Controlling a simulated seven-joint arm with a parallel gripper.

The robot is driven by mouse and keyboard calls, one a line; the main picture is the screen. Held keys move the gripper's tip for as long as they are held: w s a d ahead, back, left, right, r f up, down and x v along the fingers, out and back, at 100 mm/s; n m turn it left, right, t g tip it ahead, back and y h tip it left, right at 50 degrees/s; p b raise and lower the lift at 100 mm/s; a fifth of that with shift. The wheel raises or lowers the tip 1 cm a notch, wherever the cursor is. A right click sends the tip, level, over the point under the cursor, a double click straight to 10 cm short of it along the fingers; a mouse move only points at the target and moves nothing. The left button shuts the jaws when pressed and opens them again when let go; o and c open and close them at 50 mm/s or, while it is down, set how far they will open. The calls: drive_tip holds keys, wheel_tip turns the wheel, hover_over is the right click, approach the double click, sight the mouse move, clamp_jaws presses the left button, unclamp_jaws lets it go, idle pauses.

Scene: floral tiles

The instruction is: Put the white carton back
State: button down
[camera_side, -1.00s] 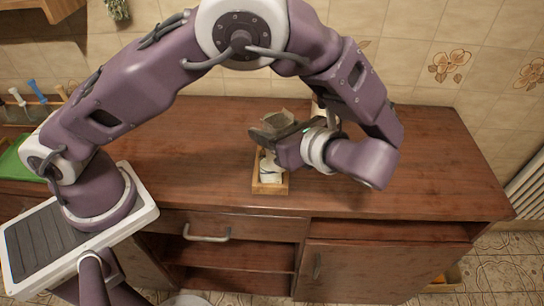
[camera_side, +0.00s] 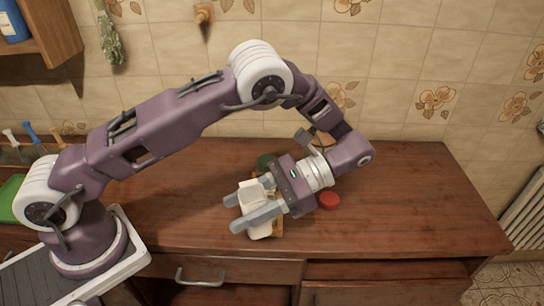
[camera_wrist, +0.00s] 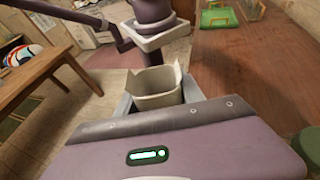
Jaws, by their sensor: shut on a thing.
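The white carton (camera_side: 253,193) is between the two grey fingers of my gripper (camera_side: 247,213), in the side view. My gripper is shut on it and points to the lower left, over the front half of the wooden counter (camera_side: 400,200). In the wrist view the carton (camera_wrist: 155,88) shows its open, flared top edge between the fingers. A small wooden tray (camera_side: 279,227) is mostly hidden under my gripper. I cannot tell how far the carton is above it.
A red round lid (camera_side: 329,200) lies on the counter just right of my gripper. A dark green round thing (camera_side: 265,161) is behind it. The right side of the counter is clear. A tiled wall (camera_side: 400,70) stands behind.

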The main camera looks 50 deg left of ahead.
drive_tip(key=w+d+r+n+t+h, duration=0.1)
drive_tip(key=w+r+n+t+h, duration=0.15)
drive_tip(key=w+n+h, duration=0.6)
drive_tip(key=w+d+r+n+t+h, duration=0.1)
drive_tip(key=w+n+t+h, duration=0.4)
drive_tip(key=n+h, duration=0.55)
drive_tip(key=w+a+r+n+t+y, duration=0.1)
drive_tip(key=w+a+r+n+t, duration=0.1)
drive_tip(key=w+a+n+t, duration=0.75)
drive_tip(key=w+a+r+n+t+y, duration=0.2)
drive_tip(key=w+a+n+t, duration=0.3)
drive_tip(key=a, duration=0.7)
drive_tip(key=shift+m+t+h, duration=0.3)
drive_tip(key=shift+m+t, duration=0.3)
drive_tip(key=shift+m, duration=0.15)
drive_tip(key=f, duration=0.9)
drive_tip(key=d+f, duration=0.1)
drive_tip(key=f, duration=0.4)
drive_tip(key=shift+w+f, duration=0.1)
drive_tip(key=shift+f, duration=0.25)
drive_tip(key=shift+f, duration=0.15)
drive_tip(key=c, duration=0.7)
unclamp_jaws()
